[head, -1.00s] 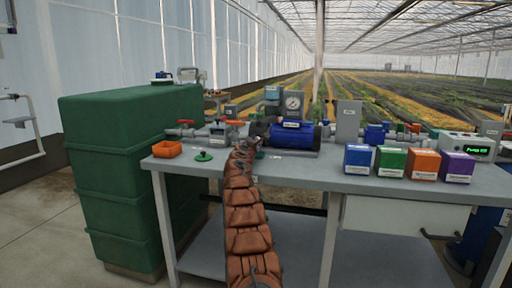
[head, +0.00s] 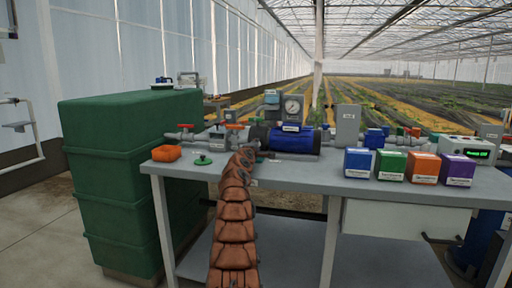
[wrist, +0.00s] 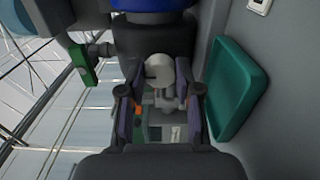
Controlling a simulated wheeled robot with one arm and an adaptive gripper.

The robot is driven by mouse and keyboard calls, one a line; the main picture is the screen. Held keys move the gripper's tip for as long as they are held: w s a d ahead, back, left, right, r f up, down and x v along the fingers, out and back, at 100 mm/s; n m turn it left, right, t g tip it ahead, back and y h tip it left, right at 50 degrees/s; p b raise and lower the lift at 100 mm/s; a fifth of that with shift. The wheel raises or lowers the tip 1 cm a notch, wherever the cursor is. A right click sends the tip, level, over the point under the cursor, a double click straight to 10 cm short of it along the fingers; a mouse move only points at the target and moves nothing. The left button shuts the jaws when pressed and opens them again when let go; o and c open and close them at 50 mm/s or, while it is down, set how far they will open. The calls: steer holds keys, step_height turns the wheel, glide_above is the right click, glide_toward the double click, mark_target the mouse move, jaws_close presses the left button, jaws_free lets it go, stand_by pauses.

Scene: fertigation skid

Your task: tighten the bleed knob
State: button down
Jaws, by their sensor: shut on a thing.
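The bleed knob (wrist: 158,70) is a pale grey round piece on the dark pump body (wrist: 150,38) in the wrist view. My gripper (wrist: 160,88) has its two fingers on either side of the knob and is shut on it; the exact contact is partly hidden by the fingers. In the head view my gripper (head: 255,151) is at the front left of the pump with the blue motor (head: 294,138), and my own arm hides the knob there.
A pressure gauge (head: 292,106) stands behind the pump. An orange bin (head: 167,153) and a small green piece (head: 203,160) lie left on the grey bench (head: 300,176). Blue, green, orange and purple boxes stand right, including the blue one (head: 357,162). A green tank (head: 130,130) is at left.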

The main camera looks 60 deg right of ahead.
steer(key=shift+m, duration=0.3)
steer(key=c, duration=0.8)
jaws_free()
steer(key=shift+a, duration=0.15)
